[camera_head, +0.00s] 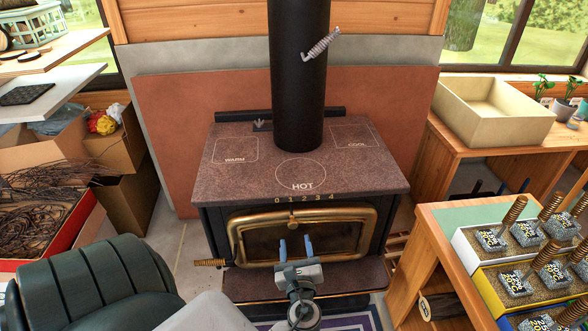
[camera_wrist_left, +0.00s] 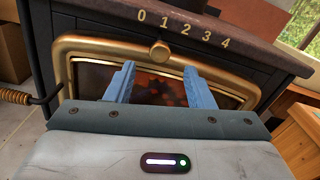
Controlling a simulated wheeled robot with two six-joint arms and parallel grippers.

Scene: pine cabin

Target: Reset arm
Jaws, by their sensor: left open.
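My left gripper (camera_head: 296,248) is in front of the black wood stove (camera_head: 222,222), before its brass-framed glass door. Its blue fingers are apart with nothing between them, and the left wrist view also shows the open fingers (camera_wrist_left: 158,86). The stove door's brass frame (camera_head: 375,222) looks closed. A small brass knob (camera_wrist_left: 160,51) sits above the door under the numbers 0 to 4. A faint orange glow shows behind the glass in the left wrist view. My right gripper does not show in either view.
The stove top (camera_head: 255,175) is bare, with areas marked WARM, HOT and COOL. A coiled handle (camera_head: 210,263) sticks out at the stove's lower left. At right, a wooden bench (camera_head: 425,240) holds trays of labelled blocks with coiled handles. A cream bin (camera_head: 495,108) stands behind it.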

